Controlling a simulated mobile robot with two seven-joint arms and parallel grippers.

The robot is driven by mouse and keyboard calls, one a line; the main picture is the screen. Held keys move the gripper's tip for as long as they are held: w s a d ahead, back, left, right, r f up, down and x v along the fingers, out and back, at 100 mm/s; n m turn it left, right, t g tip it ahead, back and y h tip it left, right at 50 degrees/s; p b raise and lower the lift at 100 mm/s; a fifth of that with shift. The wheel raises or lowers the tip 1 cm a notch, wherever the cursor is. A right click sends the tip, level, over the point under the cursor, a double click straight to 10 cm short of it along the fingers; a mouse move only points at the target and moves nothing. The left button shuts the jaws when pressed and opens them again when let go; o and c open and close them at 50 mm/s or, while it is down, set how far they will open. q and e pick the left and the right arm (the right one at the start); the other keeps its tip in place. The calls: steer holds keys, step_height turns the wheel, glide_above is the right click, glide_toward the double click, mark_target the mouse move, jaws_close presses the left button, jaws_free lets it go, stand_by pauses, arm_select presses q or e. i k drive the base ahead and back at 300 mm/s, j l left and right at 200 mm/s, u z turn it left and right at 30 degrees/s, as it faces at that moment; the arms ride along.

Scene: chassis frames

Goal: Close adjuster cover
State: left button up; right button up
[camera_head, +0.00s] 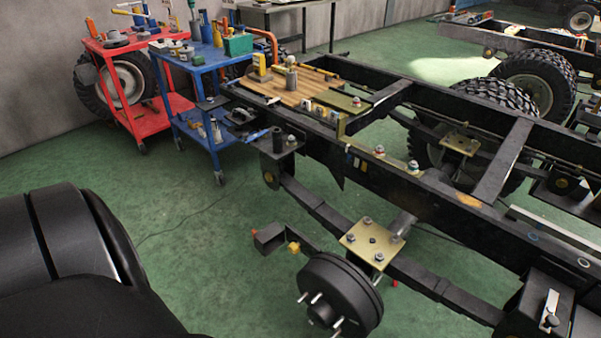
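I cannot tell for certain which part is the adjuster cover. A wheel hub with a black brake drum (341,294) and several studs is at the lower middle. Just left of it, a small dark box-shaped part (269,238) with an orange tip sits at the end of a thin arm, with a yellow fitting (294,247) beside it. A brass-coloured plate (372,243) with several bolts is on the leaf spring above the drum. Neither of my grippers is in view. A large black rounded form fills the lower left.
The black chassis frame (440,209) runs from upper middle to lower right. A wooden board (296,91) with tools lies on it. Blue (206,152) and red (117,104) carts stand at upper left. The green floor (205,240) is clear left of the chassis.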

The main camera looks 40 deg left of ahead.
mark_target(268, 239)
steer(key=j+z, duration=0.25)
steer(key=j, duration=0.25)
steer(key=k+j+z, duration=0.2)
steer(key=j, duration=0.35)
steer(key=j+z, duration=0.25)
steer(key=j, duration=0.25)
steer(key=k+j+z, duration=0.1)
steer(key=j+z, duration=0.15)
steer(key=j, duration=0.25)
steer(key=k+j, duration=0.15)
steer(key=j, duration=0.25)
steer(key=k+j, duration=0.1)
steer(key=j, duration=0.3)
steer(key=k+j, duration=0.15)
steer(key=j, duration=0.2)
steer(key=k+j+z, duration=0.1)
steer(key=j, duration=0.3)
steer(key=k+j, duration=0.15)
steer(key=j, duration=0.25)
steer(key=i+l+z, duration=0.1)
steer(key=l, duration=0.2)
